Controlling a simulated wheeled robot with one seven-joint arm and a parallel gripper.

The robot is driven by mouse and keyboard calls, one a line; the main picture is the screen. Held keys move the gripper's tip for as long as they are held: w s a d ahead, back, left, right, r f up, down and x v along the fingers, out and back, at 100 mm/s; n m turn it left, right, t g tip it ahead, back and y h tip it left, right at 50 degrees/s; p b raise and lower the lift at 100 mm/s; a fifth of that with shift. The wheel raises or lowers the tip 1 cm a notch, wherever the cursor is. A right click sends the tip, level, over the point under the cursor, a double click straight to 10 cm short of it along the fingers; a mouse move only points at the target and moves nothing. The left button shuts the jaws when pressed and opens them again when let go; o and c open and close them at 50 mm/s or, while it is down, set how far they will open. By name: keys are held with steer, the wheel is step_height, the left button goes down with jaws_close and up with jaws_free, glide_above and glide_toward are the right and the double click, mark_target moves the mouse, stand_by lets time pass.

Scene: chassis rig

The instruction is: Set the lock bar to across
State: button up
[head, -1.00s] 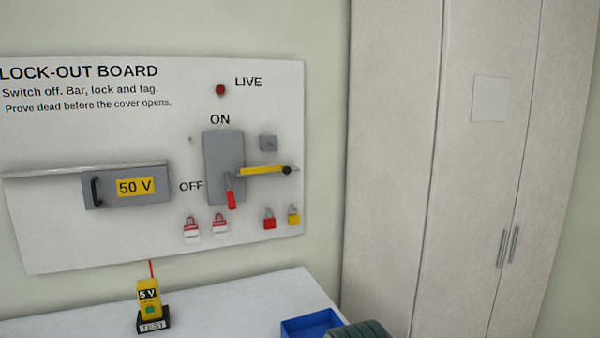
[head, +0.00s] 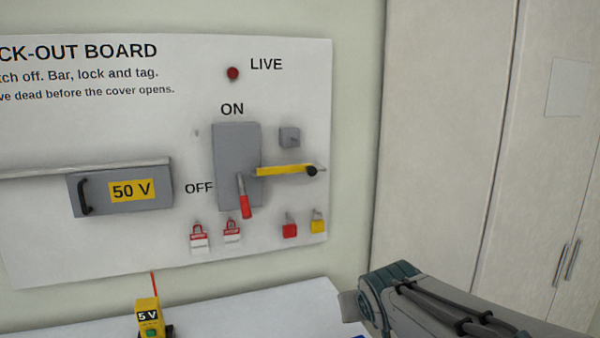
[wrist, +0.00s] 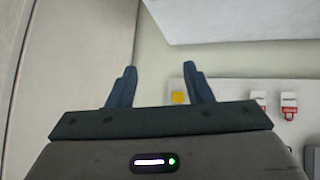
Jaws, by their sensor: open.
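The lock bar (head: 284,170) is a yellow bar with a black knob (head: 311,171) at its right end. It lies about level in the head view, its left end at the right edge of the grey switch box (head: 236,145). The switch's red-gripped handle (head: 245,205) points down, on the OFF side. My gripper (wrist: 160,68) is open and empty in the wrist view, with its two dark fingers apart. The lock bar cannot be made out in the wrist view. My arm shows at the lower right of the head view, below the board.
A red padlock (head: 289,227), a yellow padlock (head: 318,222) and two red-and-white tags (head: 198,238) hang below the switch. A grey block (head: 289,137) sticks out above the bar. A 50 V cover (head: 125,189) and a yellow tester (head: 149,318) are left. A tall cabinet (head: 450,130) stands right.

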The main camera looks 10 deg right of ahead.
steer(key=w+r+n+t+y, duration=0.1)
steer(key=w+r+n+t, duration=0.1)
steer(key=w+r+t, duration=0.65)
steer(key=n+y, duration=0.4)
glide_toward(313, 172)
steer(key=w, duration=0.3)
steer(key=w+a+p, duration=0.1)
steer(key=w, duration=0.5)
steer(key=shift+a+p, duration=0.25)
steer(key=shift+p, duration=0.1)
steer(key=shift+s, duration=0.1)
jaws_close()
